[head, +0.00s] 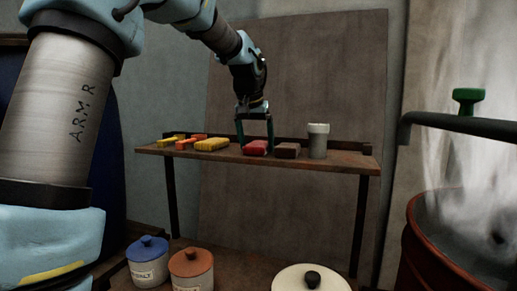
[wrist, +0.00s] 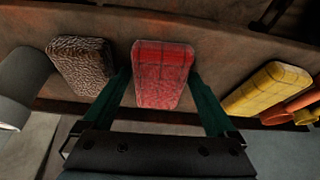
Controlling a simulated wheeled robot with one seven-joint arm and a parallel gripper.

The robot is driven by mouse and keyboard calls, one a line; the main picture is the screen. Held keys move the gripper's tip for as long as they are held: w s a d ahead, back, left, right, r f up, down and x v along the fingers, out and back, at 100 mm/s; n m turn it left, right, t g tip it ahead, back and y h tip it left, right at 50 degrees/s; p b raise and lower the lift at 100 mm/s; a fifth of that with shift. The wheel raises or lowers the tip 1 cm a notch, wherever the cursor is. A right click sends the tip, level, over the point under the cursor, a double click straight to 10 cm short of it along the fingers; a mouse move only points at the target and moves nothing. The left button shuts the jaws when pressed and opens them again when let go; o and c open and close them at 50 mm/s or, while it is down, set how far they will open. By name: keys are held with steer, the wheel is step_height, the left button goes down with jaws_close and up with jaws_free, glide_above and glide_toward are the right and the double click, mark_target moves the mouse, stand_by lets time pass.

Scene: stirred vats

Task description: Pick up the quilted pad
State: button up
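A red pad (head: 256,148) with crossing lines on its top, like quilting, lies on the wooden shelf table. In the wrist view the red pad (wrist: 161,75) is in the middle. My gripper (head: 254,138) is open over it, pointing down. In the wrist view the two green fingers of my gripper (wrist: 159,80) show on either side of the pad, with gaps I cannot judge exactly. A yellow block (wrist: 268,88) also has grid lines; it lies apart from the red pad, and in the head view the yellow block (head: 212,144) is left of it.
A rough brown block (head: 287,150) and a pale cup (head: 318,141) stand right of the red pad. Orange and yellow tools (head: 186,142) lie at the left. Lidded jars (head: 191,266) stand below; a steaming vat (head: 455,245) is at right.

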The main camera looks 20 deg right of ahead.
mark_target(257, 144)
steer(key=c, duration=1)
step_height(257, 144, up, 10)
stand_by(0.3)
steer(key=o, duration=0.7)
steer(key=c, duration=0.4)
steer(key=shift+c, duration=0.2)
